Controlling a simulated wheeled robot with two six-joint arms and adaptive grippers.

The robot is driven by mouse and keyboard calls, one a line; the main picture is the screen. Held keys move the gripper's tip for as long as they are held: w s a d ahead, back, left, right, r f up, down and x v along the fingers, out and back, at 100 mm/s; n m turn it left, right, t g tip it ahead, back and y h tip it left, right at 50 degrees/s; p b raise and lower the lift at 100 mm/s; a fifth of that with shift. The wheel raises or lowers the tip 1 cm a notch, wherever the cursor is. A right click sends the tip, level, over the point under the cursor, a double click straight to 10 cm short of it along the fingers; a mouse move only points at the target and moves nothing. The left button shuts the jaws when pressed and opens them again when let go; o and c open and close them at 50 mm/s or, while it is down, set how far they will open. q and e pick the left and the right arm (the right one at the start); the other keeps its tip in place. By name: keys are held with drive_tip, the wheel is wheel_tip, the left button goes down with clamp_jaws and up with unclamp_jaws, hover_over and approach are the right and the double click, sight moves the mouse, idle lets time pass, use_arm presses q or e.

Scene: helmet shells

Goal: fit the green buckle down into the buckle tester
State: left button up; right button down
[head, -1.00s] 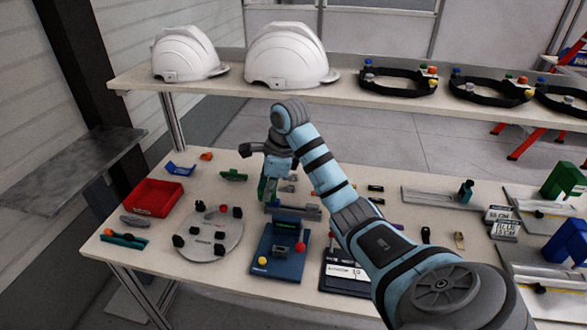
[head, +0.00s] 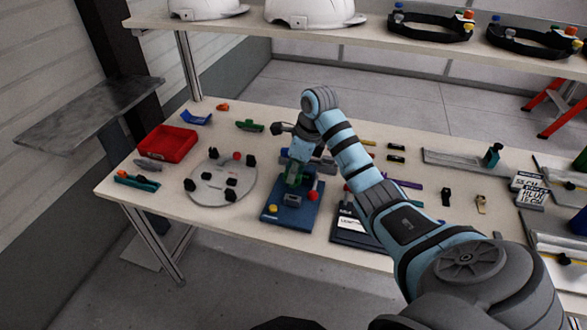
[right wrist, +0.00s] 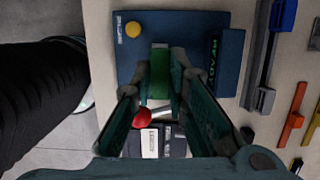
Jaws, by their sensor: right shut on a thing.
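The buckle tester (head: 290,216) is a dark blue plate near the front edge of the table, with a yellow knob and a red ball. It also shows in the right wrist view (right wrist: 184,20). My right gripper (head: 294,182) is over its middle, pointing down. In the right wrist view my right gripper (right wrist: 162,84) is shut on the green buckle (right wrist: 160,60), which shows between the fingertips above the plate. I cannot tell whether the buckle touches the tester; the fingers hide its lower part. My left gripper is not in view.
A grey round plate (head: 215,185) with black blocks stands left of the tester, with a red tray (head: 167,143) behind it. Another green piece (head: 250,125) lies farther back. A dark display box (head: 348,233) stands just right of the tester.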

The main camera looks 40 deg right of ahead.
sight(296, 183)
wheel_tip(296, 183, down, 3)
drive_tip(key=shift+f+b, duration=0.15)
drive_tip(key=shift+b, duration=0.6)
drive_tip(key=shift+p, duration=0.5)
idle(0.7)
drive_tip(key=shift+f+b, duration=1.05)
drive_tip(key=shift+f, duration=0.45)
drive_tip(key=c, duration=1.5)
unclamp_jaws()
drive_tip(key=shift+r, duration=0.1)
